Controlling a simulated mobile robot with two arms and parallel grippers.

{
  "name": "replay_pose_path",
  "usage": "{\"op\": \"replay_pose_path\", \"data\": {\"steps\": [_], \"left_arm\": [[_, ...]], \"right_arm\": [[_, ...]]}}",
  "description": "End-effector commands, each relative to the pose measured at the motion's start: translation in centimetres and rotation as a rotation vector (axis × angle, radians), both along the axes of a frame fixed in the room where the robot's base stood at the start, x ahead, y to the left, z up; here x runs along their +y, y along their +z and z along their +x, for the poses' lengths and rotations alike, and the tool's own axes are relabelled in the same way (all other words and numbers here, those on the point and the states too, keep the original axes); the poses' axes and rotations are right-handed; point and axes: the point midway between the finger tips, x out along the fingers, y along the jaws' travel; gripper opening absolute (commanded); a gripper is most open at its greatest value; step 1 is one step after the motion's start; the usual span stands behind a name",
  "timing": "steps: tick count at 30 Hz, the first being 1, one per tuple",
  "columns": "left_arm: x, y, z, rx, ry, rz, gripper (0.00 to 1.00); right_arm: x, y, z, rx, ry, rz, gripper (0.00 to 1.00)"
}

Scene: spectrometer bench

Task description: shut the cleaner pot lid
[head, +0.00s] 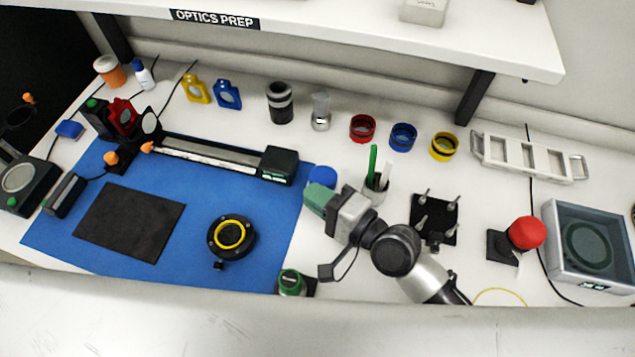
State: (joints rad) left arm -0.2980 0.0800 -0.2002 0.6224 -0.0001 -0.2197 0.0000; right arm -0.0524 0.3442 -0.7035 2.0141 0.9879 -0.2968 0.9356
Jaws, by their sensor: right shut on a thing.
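A blue round lid (323,174), which looks to be the cleaner pot's, shows at the right edge of the blue mat. The pot body under or beside it is hidden by my right gripper. My right gripper (316,197), with green fingertips, reaches in from the lower right and is shut at the lid's near edge. The exact contact is hidden from this angle, and I cannot tell how far the lid is tilted. My left gripper is not in view.
A post stand (436,221) is further right. A green-topped knob (291,282) is at the front edge. A black-and-yellow ring mount (231,238) sits on the blue mat (200,201).

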Motion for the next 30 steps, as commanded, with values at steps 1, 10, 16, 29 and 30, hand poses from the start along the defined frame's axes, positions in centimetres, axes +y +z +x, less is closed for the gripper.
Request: {"op": "replay_pose_path", "data": {"steps": [1, 10, 16, 29, 30], "left_arm": [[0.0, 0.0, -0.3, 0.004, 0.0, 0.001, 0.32], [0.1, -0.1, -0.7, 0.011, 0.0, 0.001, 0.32], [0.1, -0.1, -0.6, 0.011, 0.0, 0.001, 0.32], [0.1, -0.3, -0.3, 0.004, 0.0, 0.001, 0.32], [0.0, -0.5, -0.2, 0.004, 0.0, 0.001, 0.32]], "right_arm": [[0.0, -0.1, 0.0, -0.002, -0.002, -0.001, 0.0], [0.0, -0.1, 0.0, -0.001, -0.002, -0.001, 0.07], [0.0, 0.0, 0.0, -0.001, -0.002, -0.001, 0.32], [-0.7, -0.1, -0.4, -0.001, -0.002, -0.001, 0.32], [-1.2, -0.2, -0.7, 0.0, -0.002, -0.002, 0.32]]}}
